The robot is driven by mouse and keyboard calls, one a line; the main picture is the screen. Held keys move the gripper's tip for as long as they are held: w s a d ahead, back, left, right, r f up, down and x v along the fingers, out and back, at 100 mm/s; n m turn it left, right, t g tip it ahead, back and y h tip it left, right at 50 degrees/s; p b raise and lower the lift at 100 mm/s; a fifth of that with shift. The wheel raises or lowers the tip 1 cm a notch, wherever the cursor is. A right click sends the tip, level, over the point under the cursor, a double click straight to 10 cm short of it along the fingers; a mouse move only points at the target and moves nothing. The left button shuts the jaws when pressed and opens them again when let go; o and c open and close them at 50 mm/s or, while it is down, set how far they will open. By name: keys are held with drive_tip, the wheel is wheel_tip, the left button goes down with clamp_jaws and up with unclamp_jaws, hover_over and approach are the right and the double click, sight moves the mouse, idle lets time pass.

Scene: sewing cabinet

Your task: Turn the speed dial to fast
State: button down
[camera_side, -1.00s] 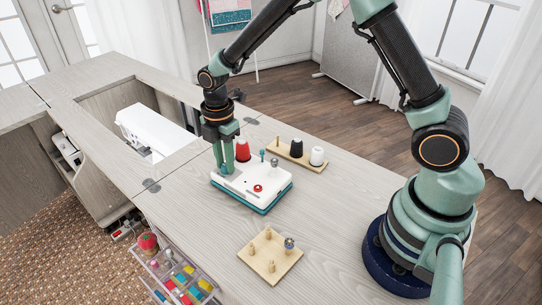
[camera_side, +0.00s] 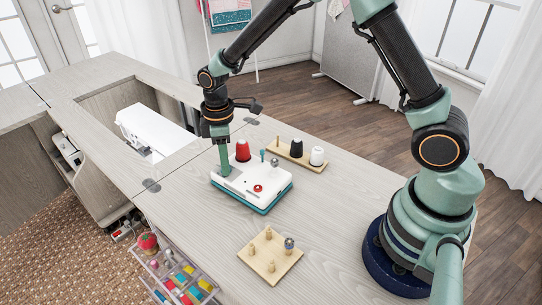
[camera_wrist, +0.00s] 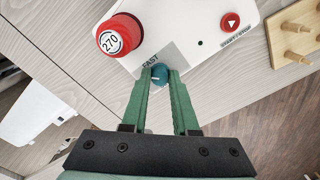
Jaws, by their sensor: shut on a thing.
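The white machine (camera_side: 262,193) with a teal base stands on the cabinet top. Its small teal speed dial (camera_wrist: 159,71) shows in the wrist view between my fingertips, with the word FAST (camera_wrist: 150,60) printed beside it. A pale mark shows on the dial's left side; exactly where it points is hard to tell. My gripper (camera_side: 224,171) points down at the machine's left part, where its fingers hide the dial in the side view. In the wrist view my gripper (camera_wrist: 159,77) is shut on the dial, one finger on each side.
A red spool (camera_side: 243,151) stands close behind my fingers. The machine also has a red button (camera_side: 258,188) and a silver knob (camera_side: 274,163). A wooden rack (camera_side: 297,156) with black and white spools stands behind. A pegboard (camera_side: 270,257) lies in front.

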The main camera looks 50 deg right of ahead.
drive_tip(key=m, duration=0.4)
drive_tip(key=shift+m, duration=2.6)
drive_tip(key=c, duration=0.7)
unclamp_jaws()
drive_tip(key=shift+r, duration=0.15)
wheel_tip(320, 180, up, 12)
drive_tip(key=shift+f, duration=0.1)
